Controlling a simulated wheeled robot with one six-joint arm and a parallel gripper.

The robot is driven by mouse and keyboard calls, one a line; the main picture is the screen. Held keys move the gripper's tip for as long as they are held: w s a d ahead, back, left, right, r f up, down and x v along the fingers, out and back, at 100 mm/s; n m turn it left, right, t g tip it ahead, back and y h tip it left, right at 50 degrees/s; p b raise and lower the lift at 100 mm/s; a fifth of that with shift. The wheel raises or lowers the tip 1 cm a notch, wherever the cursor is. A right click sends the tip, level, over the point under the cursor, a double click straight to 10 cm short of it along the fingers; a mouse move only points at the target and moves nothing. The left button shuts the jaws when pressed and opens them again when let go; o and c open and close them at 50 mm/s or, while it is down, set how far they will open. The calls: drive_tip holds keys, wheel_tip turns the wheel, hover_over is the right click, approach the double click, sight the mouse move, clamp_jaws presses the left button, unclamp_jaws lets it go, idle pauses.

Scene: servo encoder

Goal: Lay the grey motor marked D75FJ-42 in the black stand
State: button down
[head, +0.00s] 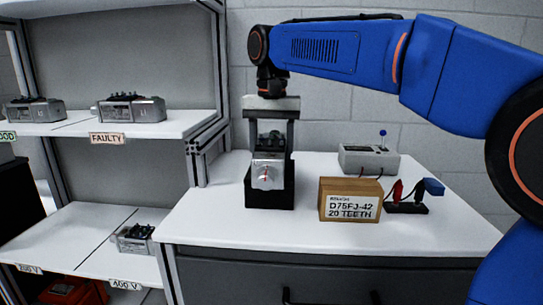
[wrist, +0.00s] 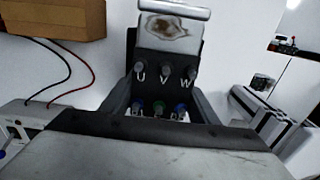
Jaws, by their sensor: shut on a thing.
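The grey motor (head: 267,174) is at the black stand (head: 270,197) on the white bench, its shaft end facing the head camera. My gripper (head: 271,148) points down from above and is shut on the motor, one finger on each side. The motor sits low, within or just above the stand; I cannot tell whether it bears on it. In the wrist view the motor (wrist: 168,40) shows terminals lettered U, V, W and a brown stain. No D75FJ-42 marking is readable on the motor itself. My fingers hide its sides.
A cardboard box (head: 350,205) labelled D75FJ-42, 20 TEETH stands right of the stand. Shelves at left hold other motors (head: 131,108). The bench's front left is clear.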

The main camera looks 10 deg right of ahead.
drive_tip(key=shift+s+f, duration=0.15)
drive_tip(key=shift+f, duration=0.75)
drive_tip(key=c, duration=0.6)
unclamp_jaws()
drive_tip(key=shift+a, duration=0.1)
drive_tip(key=shift+c, duration=0.2)
wheel_tip(320, 180, up, 9)
drive_tip(key=shift+r, duration=0.15)
